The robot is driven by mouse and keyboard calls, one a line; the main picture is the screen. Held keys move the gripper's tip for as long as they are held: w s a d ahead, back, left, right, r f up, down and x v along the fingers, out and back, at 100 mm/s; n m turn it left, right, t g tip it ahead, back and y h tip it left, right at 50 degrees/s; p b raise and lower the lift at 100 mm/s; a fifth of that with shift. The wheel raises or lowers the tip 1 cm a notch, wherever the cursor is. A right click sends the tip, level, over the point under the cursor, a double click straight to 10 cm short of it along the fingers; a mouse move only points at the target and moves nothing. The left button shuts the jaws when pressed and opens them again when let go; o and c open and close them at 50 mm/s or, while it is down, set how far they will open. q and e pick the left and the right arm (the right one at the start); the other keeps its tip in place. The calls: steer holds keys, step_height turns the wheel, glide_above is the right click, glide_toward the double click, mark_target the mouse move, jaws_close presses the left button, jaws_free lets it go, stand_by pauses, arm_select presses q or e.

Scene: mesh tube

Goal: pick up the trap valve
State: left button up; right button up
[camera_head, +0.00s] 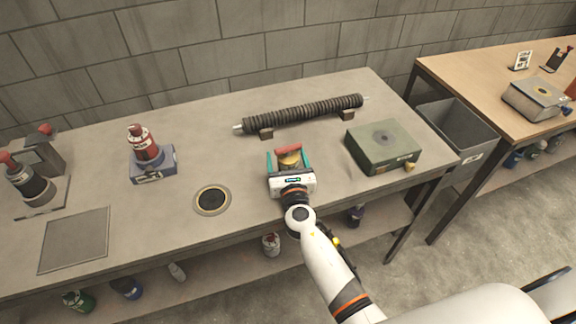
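A brass-coloured round part with a red top (289,160), which looks like the trap valve, is on the table (220,125) near its front middle. My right gripper (288,154) comes in from the lower right. Its two teal fingers are spread, one on each side of this part. I cannot tell whether they touch it. The gripper's white body hides the part's near side and base. My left gripper is not in view.
A dark ribbed tube (305,112) lies on two blocks behind the gripper. A green box (382,146) sits to the right. A dark round port (212,200) is in the tabletop. A grey bin (455,130) stands between the tables.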

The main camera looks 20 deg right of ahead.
steer(key=c, duration=1.2)
